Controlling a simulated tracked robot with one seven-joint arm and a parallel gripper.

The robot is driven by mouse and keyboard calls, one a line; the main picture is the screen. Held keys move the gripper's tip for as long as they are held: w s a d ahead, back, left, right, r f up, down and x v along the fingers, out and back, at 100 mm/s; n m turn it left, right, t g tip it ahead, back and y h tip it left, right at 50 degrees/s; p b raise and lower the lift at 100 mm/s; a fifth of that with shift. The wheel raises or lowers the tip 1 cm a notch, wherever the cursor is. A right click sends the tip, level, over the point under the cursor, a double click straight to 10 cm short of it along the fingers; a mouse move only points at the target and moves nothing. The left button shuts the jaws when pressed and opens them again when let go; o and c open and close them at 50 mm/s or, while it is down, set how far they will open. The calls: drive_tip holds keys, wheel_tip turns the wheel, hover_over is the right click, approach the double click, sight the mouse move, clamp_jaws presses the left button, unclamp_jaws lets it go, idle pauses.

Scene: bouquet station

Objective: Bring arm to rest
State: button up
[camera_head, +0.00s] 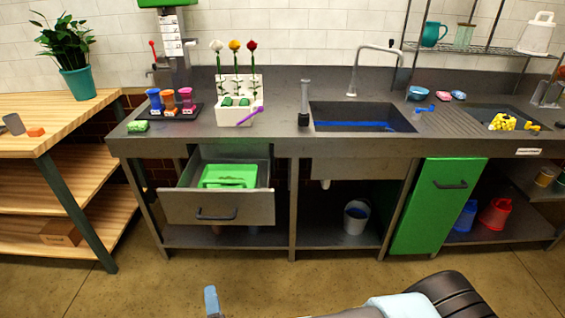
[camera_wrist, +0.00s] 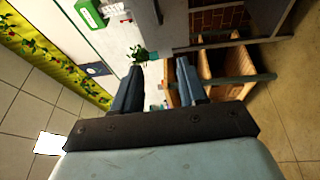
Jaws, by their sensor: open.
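My gripper (camera_wrist: 159,68) is open, with its two dark blue fingers apart and nothing between them in the wrist view. In the head view part of my arm lies low at the bottom edge, and one blue finger of my gripper (camera_head: 211,301) shows there. It is in front of the counter (camera_head: 280,146), well apart from it. The wrist view is turned sideways, with the wooden shelf and the plant beyond the fingers.
The drawer (camera_head: 218,208) stands open with a green container (camera_head: 228,176) inside. A green cabinet door (camera_head: 436,207) is below the counter. A wooden shelf (camera_head: 65,104) stands at the left. A flower holder (camera_head: 237,110) stands on the counter. The floor in front is clear.

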drive_tip(key=w+a+r+m+g+h, duration=0.1)
drive_tip(key=w+r+m+g+h, duration=0.1)
drive_tip(key=w+r+m+g, duration=0.45)
drive_tip(key=w+r+m+g+h, duration=0.15)
drive_tip(key=w+m, duration=0.25)
drive_tip(key=w, duration=0.5)
drive_tip(key=w+d+r+m+g+y, duration=0.1)
drive_tip(key=w+d+r+m, duration=0.2)
drive_tip(key=r, duration=0.5)
drive_tip(key=w+d+r+m+g+y, duration=0.1)
drive_tip(key=w+d+r+m, duration=0.1)
drive_tip(key=w+d+r, duration=0.45)
drive_tip(key=s+d+r+m+g, duration=0.1)
drive_tip(key=s+d+r, duration=0.2)
drive_tip(key=d+r, duration=0.45)
drive_tip(key=s+d+r+m, duration=0.1)
drive_tip(key=s+d+r, duration=0.2)
drive_tip(key=d+r, duration=0.5)
drive_tip(key=s+d+r+m+h, duration=0.2)
drive_tip(key=s+d, duration=0.5)
drive_tip(key=d, duration=0.1)
drive_tip(key=s+d+r+m+g+h, duration=0.1)
drive_tip(key=s+d+r+m+h, duration=0.1)
drive_tip(key=s+d, duration=0.4)
drive_tip(key=d+r+h, duration=0.1)
drive_tip(key=d, duration=0.2)
drive_tip(key=shift+s, duration=0.35)
